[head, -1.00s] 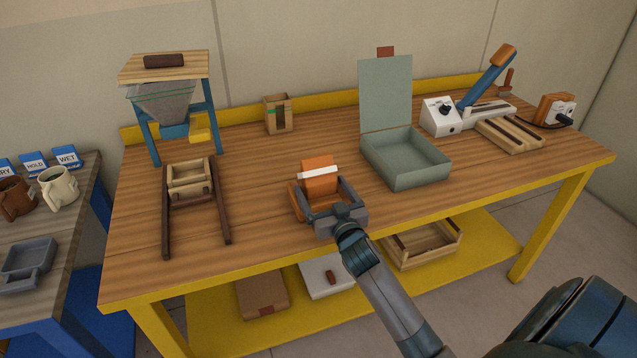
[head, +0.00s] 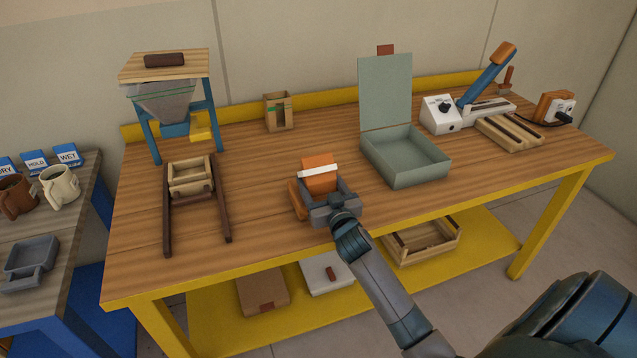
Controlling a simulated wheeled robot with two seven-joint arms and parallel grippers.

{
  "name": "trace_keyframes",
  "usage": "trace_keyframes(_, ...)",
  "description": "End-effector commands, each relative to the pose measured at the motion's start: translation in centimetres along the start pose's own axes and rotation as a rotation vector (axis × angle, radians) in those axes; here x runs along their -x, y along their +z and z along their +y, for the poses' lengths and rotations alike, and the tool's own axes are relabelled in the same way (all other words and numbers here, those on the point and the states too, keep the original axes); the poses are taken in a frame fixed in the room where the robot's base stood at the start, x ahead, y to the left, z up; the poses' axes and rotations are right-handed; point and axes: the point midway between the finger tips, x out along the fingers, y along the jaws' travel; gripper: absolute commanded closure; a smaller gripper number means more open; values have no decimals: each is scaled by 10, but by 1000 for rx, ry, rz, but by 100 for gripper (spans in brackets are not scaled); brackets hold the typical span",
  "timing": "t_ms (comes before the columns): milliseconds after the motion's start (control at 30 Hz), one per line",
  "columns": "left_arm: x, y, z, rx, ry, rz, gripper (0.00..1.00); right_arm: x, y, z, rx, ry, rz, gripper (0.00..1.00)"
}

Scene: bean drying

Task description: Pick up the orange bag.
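The orange bag (head: 320,182) stands upright near the front middle of the wooden bench, with a white band across its upper part. My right gripper (head: 328,197) reaches it from the front, with one finger on each side of its lower part. The fingers look shut on the bag. The bag's lower front is hidden behind the gripper, so I cannot tell whether it is clear of the bench top. My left gripper is not in view.
A brown-orange piece (head: 298,201) sits just left of the gripper. An open grey-green box (head: 405,170) stands to the right. A wooden frame with rails (head: 196,205) lies to the left, below a hopper stand (head: 165,100). The bench top (head: 262,220) between is clear.

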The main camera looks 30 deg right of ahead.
Motion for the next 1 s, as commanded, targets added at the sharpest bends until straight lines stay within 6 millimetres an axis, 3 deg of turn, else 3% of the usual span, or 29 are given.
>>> trace_keyframes(467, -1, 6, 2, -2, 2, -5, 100, 0, -8, 0, 0, -1, 4, 65)
trace_keyframes(733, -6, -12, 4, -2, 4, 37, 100, 0, -44, 0, 1, -3, 8, 65)
trace_keyframes(1000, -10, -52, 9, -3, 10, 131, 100, 1, -71, 51, 6, 0, 5, 65)
